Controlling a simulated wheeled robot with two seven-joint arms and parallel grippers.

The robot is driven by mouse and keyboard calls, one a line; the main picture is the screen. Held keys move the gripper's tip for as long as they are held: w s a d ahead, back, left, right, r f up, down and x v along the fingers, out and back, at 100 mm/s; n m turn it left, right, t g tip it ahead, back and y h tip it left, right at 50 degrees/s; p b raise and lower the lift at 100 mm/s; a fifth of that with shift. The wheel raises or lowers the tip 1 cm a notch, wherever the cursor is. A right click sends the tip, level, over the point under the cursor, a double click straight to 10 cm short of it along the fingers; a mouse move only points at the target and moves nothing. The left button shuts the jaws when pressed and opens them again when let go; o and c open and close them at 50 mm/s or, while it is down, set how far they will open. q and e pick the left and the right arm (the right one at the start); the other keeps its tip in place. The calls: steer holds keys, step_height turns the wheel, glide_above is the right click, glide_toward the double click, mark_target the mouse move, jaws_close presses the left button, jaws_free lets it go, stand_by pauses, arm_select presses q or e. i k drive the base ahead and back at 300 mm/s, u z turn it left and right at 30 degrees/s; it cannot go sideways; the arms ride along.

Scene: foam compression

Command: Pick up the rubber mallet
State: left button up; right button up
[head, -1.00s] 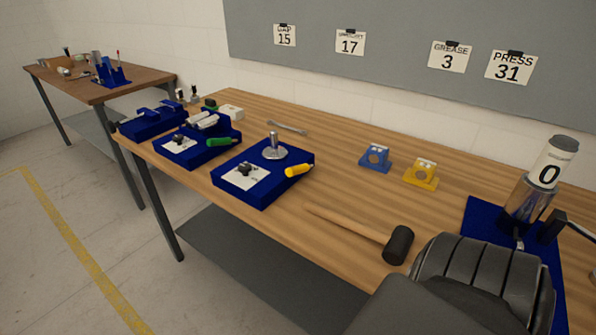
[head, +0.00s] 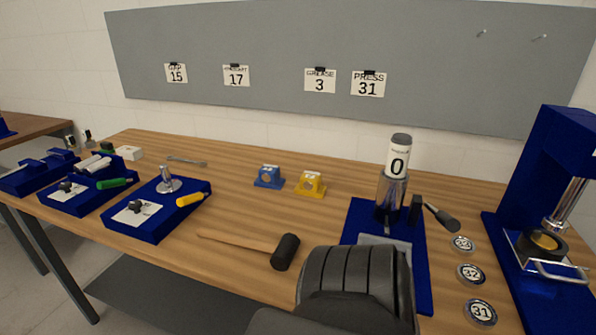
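The rubber mallet (head: 285,251) lies on the wooden table (head: 225,262) near its front edge. Its black head is at the right and its wooden handle points left. A dark grey ribbed part of my own arm (head: 352,285) is just right of the mallet head and in front of it in the picture. The mallet lies free on the table top. Neither gripper's fingers show in the head view.
Blue trays (head: 157,210) with tools stand at the left. Blue and yellow blocks (head: 311,184) sit behind the mallet. A blue base with a metal cylinder (head: 391,195), several numbered discs (head: 471,273) and a blue press (head: 560,180) stand right. Table around the handle is clear.

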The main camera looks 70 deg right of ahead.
mark_target(283, 252)
steer(key=u, duration=0.05)
steer(key=k, duration=1.2)
steer(key=z, duration=1.75)
